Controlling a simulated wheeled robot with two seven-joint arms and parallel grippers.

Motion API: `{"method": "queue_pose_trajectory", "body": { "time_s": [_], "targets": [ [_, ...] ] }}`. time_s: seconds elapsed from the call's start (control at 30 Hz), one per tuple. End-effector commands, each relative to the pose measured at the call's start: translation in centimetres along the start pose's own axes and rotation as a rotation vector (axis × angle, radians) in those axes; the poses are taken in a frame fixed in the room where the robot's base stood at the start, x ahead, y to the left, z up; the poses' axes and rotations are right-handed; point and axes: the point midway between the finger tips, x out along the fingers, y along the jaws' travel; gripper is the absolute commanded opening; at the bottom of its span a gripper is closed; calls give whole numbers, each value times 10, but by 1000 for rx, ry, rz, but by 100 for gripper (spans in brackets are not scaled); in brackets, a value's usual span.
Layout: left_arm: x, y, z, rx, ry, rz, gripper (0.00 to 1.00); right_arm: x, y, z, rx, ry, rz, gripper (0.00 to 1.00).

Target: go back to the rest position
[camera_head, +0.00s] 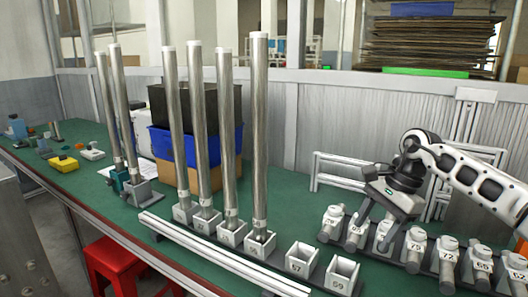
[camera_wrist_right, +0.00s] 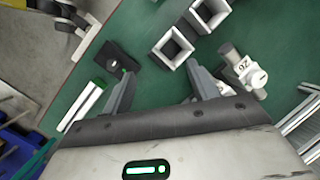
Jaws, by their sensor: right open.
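My right gripper (camera_head: 370,226) reaches in from the right in the head view, above the left part of a row of numbered cylinders (camera_head: 415,246). Its fingers point down and stand apart. In the wrist view the right gripper (camera_wrist_right: 160,70) is open, with only green table and the edge of a white square socket (camera_wrist_right: 173,48) seen between and beyond its fingers. Nothing is held. A cylinder with a white label (camera_wrist_right: 245,68) lies to the right of the fingers there. My left gripper is not in view.
Several tall metal tubes stand upright in square sockets, the nearest tube (camera_head: 258,140) left of the gripper. Empty sockets (camera_head: 342,275) stand at the front. A metal rail frame (camera_head: 345,178) is behind. A blue crate (camera_head: 180,148) and yellow block (camera_head: 63,163) are further left.

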Motion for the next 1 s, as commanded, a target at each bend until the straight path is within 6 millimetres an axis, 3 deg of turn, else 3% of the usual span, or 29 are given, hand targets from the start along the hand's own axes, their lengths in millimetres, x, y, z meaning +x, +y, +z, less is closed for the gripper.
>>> {"method": "queue_pose_trajectory", "body": {
  "time_s": [0.17, 0.3, 0.4, 0.5, 0.63, 0.8, 0.83, 1.0],
  "targets": [
    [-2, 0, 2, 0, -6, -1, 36, 67, -8, 68, 79, -262, -59, 59],
    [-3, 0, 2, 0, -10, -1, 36, 117, -7, 160, 297, -655, -99, 59],
    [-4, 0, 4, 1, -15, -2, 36, 128, -3, 221, 566, -991, -86, 59],
    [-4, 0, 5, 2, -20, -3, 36, 123, 1, 254, 896, -1311, -25, 59],
    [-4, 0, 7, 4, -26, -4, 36, 115, 9, 256, 1396, -1688, 123, 59],
    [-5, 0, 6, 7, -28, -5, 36, 132, 40, 208, 2128, -2086, 409, 59],
    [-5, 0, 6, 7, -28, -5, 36, 139, 51, 198, -2249, 2129, -467, 59],
    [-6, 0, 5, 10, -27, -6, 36, 189, 131, 148, -1819, 1436, -505, 59]
  ]
}}
